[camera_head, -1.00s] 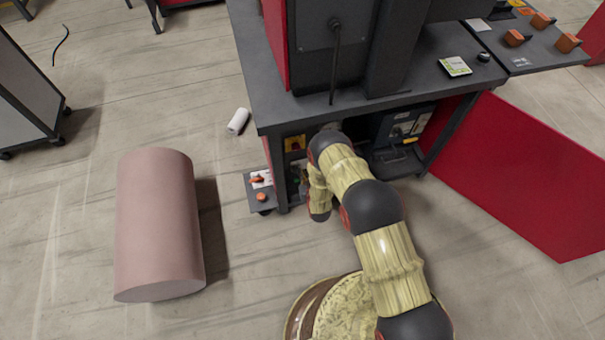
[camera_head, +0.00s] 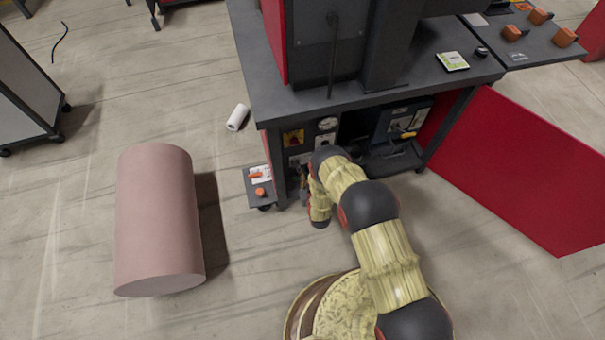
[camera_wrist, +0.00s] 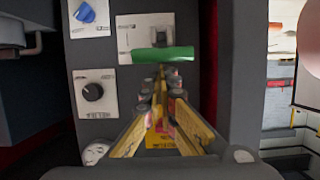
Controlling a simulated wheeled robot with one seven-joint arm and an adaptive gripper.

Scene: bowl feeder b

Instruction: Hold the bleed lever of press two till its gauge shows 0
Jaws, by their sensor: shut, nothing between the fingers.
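In the wrist view a green lever (camera_wrist: 163,55) lies level across a white plate on a dark grey panel; I cannot tell whether it is the bleed lever. My gripper (camera_wrist: 162,78), with yellow fingers, is shut and empty. Its tips are just below the lever in the picture; whether they touch it is unclear. A round gauge (camera_head: 327,124) shows on the front under the press bench in the head view, too small to read. In the head view my arm hides most of the panel around my gripper.
A black knob (camera_wrist: 93,92) and a blue knob (camera_wrist: 86,13) are left of the lever. A small side box (camera_head: 259,189) with orange controls stands left of the bench leg. A red panel (camera_head: 520,180) stands right.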

